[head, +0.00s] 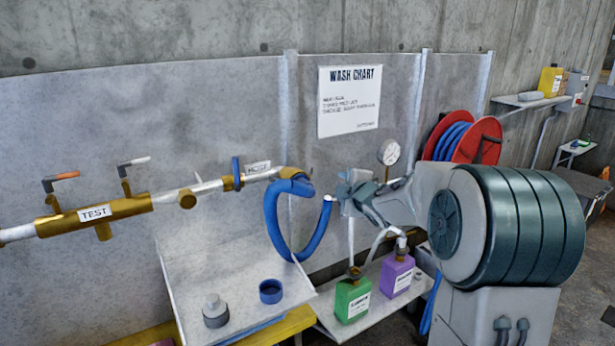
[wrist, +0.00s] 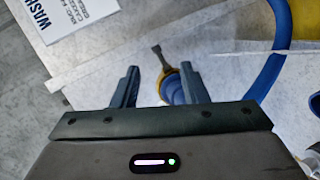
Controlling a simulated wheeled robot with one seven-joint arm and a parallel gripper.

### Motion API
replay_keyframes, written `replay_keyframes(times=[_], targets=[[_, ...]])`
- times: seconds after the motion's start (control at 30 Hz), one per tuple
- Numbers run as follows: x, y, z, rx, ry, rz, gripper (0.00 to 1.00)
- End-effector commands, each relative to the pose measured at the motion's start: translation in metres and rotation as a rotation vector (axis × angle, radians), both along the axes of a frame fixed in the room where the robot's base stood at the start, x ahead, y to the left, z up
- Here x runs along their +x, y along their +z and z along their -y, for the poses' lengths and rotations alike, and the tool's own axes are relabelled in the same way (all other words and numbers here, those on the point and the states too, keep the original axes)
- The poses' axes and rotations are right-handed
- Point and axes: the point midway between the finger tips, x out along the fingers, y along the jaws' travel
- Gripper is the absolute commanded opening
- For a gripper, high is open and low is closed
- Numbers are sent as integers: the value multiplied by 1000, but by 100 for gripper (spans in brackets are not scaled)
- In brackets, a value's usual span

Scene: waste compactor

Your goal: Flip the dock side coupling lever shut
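My gripper (head: 345,194) is in the middle of the head view, just right of the blue hose (head: 270,222). In the wrist view my gripper (wrist: 158,82) has its two fingers apart with nothing held. A short dark lever with a rounded end (wrist: 159,56) shows beyond the gap between the fingers. It meets a yellow and blue round coupling (wrist: 175,88), partly hidden behind the right finger. I cannot tell for sure whether this is the dock side lever. In the head view a blue lever (head: 236,172) stands upright on the brass pipe near the HOSE label.
The TEST pipe (head: 95,212) carries an orange-handled and a white-handled lever. A sloped metal tray (head: 245,295) holds a grey cap and a blue ring. Green (head: 352,300) and purple (head: 397,275) bottles stand below my arm. A gauge (head: 388,153) and red hose reel (head: 480,140) are behind it.

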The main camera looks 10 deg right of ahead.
Motion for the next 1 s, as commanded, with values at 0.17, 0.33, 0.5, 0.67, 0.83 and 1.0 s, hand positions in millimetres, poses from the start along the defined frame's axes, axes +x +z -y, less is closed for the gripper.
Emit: replay_keyframes(times=[0.17, 0.33, 0.5, 0.67, 0.83, 1.0], targets=[[36, -21, 6, -106, 198, 175, 40], [46, -27, 8, -155, 304, 289, 40], [52, -27, 6, -170, 336, 327, 40], [70, -26, -4, -168, 339, 327, 40], [99, -25, -18, -167, 337, 326, 40], [126, -25, -31, -167, 336, 325, 40]])
